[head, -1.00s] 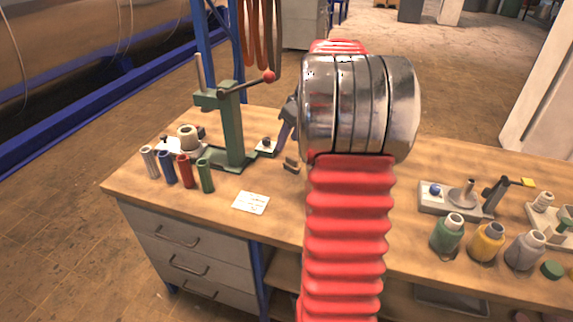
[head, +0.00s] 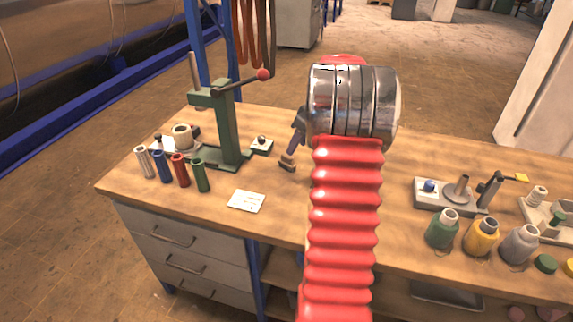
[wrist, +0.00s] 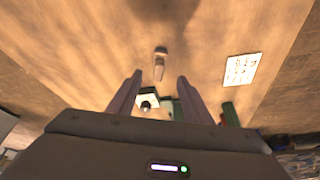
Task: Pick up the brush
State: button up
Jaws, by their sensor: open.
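A small object with a pale end and a dark end, which looks like the brush (wrist: 159,66), lies on the wooden bench top. In the wrist view it is just ahead of my fingertips, centred between them. In the head view the brush (head: 288,163) shows small and dark, right below my fingers. My gripper (wrist: 160,78) is open and empty, with its two fingers apart on either side of the brush's line. In the head view my gripper (head: 295,145) is mostly hidden behind my arm. The height of the fingertips above the bench is hard to tell.
A green lever press (head: 225,125) stands left of the brush, with a small knobbed plate (head: 261,146) beside it. A white card (head: 246,201) lies nearer the front edge. Several coloured tubes (head: 180,170) stand at left, several bottles (head: 481,237) at right.

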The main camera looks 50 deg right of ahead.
aim_at(291, 158)
jog(key=shift+x, duration=2.6)
jog(key=shift+x, duration=2.65)
jog(key=shift+s+d, duration=0.1)
jog(key=shift+c, duration=0.3)
grip_shut()
